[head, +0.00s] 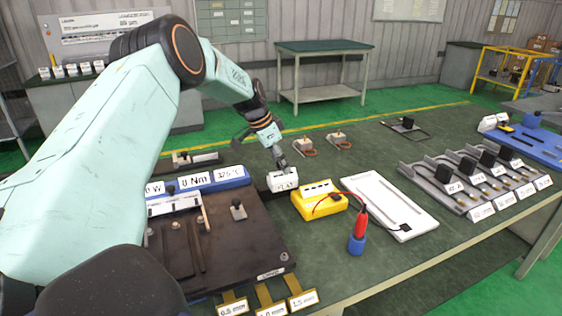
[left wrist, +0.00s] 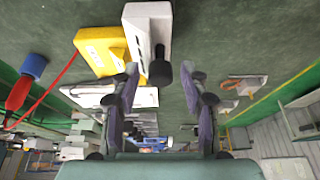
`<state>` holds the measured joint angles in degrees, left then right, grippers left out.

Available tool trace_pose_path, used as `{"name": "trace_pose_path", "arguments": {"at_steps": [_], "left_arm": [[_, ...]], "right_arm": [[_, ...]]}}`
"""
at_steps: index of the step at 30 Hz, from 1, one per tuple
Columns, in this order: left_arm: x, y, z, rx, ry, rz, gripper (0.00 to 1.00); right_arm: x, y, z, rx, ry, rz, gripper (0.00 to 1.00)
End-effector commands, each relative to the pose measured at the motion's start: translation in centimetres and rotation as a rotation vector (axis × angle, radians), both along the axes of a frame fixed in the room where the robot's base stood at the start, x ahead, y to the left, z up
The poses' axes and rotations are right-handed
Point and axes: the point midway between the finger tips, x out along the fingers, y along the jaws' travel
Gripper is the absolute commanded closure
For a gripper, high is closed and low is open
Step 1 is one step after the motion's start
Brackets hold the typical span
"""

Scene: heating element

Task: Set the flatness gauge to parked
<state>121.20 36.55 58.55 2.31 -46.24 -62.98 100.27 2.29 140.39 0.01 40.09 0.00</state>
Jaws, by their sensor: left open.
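A small white box (head: 283,181) with a printed label stands on the green bench, left of a yellow instrument (head: 320,202). I take it to be the flatness gauge, but its label is too small to read surely. In the left wrist view the white box (left wrist: 148,28) shows a black knob or lever (left wrist: 160,72) on its near side. My left gripper (head: 281,160) is just above the box. In the left wrist view its open fingers (left wrist: 163,84) stand on either side of the black knob, with gaps visible. My right gripper is not in view.
A dark plate fixture (head: 225,240) and a blue display strip (head: 218,180) lie left of the box. A red probe (head: 360,223) in a blue holder, a white tray (head: 390,207) and several labelled slots (head: 475,180) lie right.

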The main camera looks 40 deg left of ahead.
Motion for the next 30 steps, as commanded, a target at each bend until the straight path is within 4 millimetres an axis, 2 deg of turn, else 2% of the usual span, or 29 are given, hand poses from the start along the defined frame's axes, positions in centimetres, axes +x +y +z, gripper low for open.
{"name": "trace_pose_path", "arguments": {"at_steps": [18, 23, 30], "left_arm": [[-3.4, 1.9, 9.4, -0.001, -0.004, 0.0, 0.55], [-3.9, 2.1, 10.5, 0.0, -0.001, -0.001, 0.55], [-4.0, 2.2, 10.7, 0.0, 0.0, 0.0, 0.55]], "right_arm": [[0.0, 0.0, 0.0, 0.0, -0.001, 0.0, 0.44], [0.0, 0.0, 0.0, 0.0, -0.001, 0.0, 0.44], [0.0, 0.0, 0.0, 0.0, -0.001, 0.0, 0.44]]}}
